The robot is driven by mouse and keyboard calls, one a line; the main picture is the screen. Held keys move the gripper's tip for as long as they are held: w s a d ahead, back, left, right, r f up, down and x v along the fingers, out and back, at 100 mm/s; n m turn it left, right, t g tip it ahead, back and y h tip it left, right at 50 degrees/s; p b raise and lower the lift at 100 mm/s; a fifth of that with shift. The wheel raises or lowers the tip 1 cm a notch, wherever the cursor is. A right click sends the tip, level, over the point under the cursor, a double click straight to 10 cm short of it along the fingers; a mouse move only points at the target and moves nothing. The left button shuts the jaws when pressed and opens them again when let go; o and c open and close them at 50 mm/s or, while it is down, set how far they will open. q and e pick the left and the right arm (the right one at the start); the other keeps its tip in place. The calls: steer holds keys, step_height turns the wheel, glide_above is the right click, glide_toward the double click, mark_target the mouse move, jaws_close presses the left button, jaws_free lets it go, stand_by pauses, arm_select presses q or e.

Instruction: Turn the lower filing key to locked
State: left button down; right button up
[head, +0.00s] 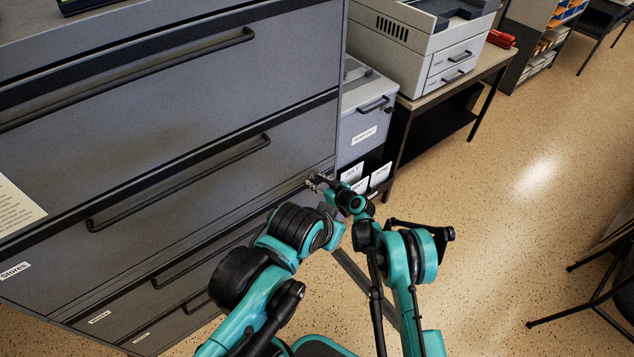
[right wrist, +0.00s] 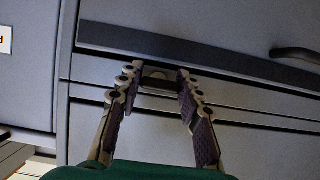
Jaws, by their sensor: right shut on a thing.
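The grey filing cabinet (head: 190,150) fills the left of the head view, with wide drawers and long dark bar handles. My right gripper (head: 318,183) is at the cabinet's front, near its right edge. In the right wrist view my right gripper (right wrist: 155,82) has its fingers on either side of a small lock fitting with the key (right wrist: 158,78), just below a dark drawer strip. It is shut on the key, which is mostly hidden by shadow and fingers; its turn angle cannot be told. My left gripper does not show.
A smaller grey cabinet (head: 362,125) stands right beside the big one. A printer (head: 425,45) sits on a side table (head: 465,70) behind it. A drawer handle (right wrist: 295,55) is right of the gripper. Dark chair legs (head: 590,290) stand at right; the floor (head: 500,200) between is clear.

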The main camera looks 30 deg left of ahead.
steer(key=o, duration=1.2)
steer(key=v, duration=1.2)
steer(key=shift+r, duration=0.1)
